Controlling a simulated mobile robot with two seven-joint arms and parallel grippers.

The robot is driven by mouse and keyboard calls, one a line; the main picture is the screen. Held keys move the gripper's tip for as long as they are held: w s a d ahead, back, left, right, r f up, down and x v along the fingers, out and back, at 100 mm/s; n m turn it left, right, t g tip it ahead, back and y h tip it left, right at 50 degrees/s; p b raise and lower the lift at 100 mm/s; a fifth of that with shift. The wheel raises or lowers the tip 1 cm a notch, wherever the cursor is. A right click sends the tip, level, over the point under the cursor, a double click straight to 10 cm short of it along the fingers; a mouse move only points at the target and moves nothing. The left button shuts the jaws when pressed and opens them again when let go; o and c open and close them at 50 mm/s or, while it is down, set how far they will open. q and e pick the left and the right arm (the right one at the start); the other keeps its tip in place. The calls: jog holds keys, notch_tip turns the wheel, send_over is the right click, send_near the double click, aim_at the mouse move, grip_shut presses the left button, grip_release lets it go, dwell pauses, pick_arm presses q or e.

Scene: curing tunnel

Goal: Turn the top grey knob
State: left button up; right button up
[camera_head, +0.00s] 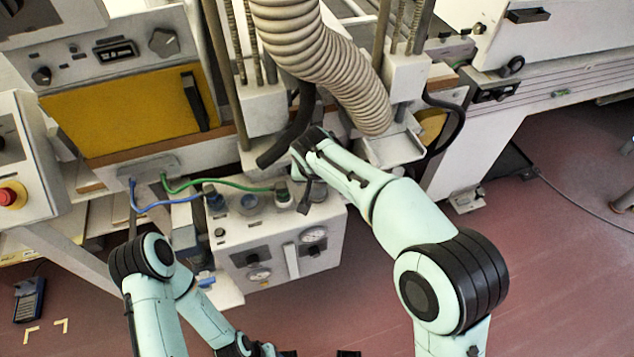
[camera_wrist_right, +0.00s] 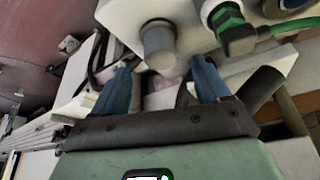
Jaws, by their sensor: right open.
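In the right wrist view a grey cylindrical knob (camera_wrist_right: 158,42) stands out from the pale face of a unit. My right gripper (camera_wrist_right: 162,78) is open, with its two blue fingers apart and pointing towards the knob. The knob appears between the fingertip directions, and the fingers are not closed on it. In the head view my right gripper (camera_head: 306,184) is over the top right of the white gauge box (camera_head: 232,276), where my arm and gripper largely hide the knob. My left arm reaches down to the bottom edge, and its gripper cannot be made out.
The green fitting (camera_wrist_right: 236,34) is close to the right finger. A ribbed duct (camera_head: 335,75) hangs above. Red floor (camera_head: 560,260) lies open at right.

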pick_arm(q)
jog(key=shift+r, duration=0.15)
pick_arm(e)
jog(key=v, duration=0.6)
jog(key=shift+r, duration=0.35)
jog(key=shift+s, duration=0.15)
